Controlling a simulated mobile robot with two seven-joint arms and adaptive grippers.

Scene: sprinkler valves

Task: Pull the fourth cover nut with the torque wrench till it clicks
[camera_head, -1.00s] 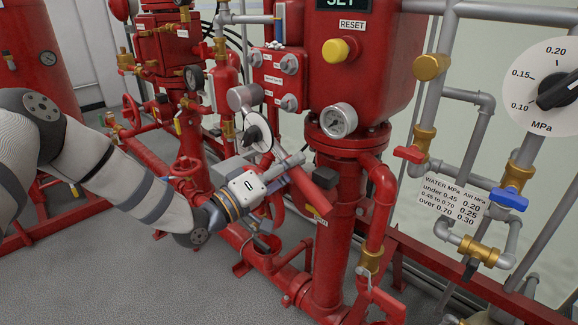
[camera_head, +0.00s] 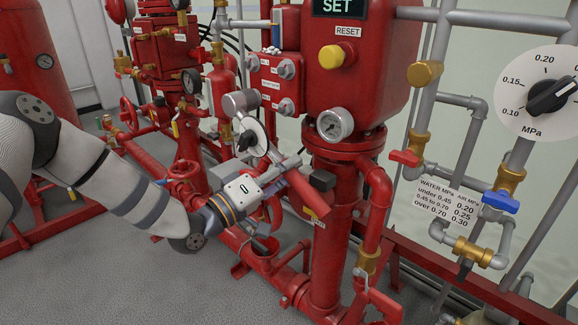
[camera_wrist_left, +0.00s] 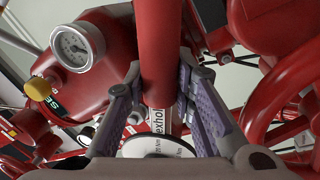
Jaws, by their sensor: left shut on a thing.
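The torque wrench (camera_head: 304,194) has a red handle, a white dial and a grey round head. Its head covers the lower left corner of the red valve cover (camera_head: 270,83), where a nut would be hidden. Silver nuts show at the cover's other corners, such as the lower right nut (camera_head: 286,107). My left gripper (camera_head: 275,170) is shut on the wrench below the dial, with the handle slanting down right past it. In the left wrist view the red handle (camera_wrist_left: 158,50) runs between the fingers, and the dial (camera_wrist_left: 158,147) is close to the palm. My right gripper is not in view.
A red column with a pressure gauge (camera_head: 334,124) stands just right of the handle. Grey pipes with a blue-handled valve (camera_head: 500,202) are at the right. Grey floor is open at lower left.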

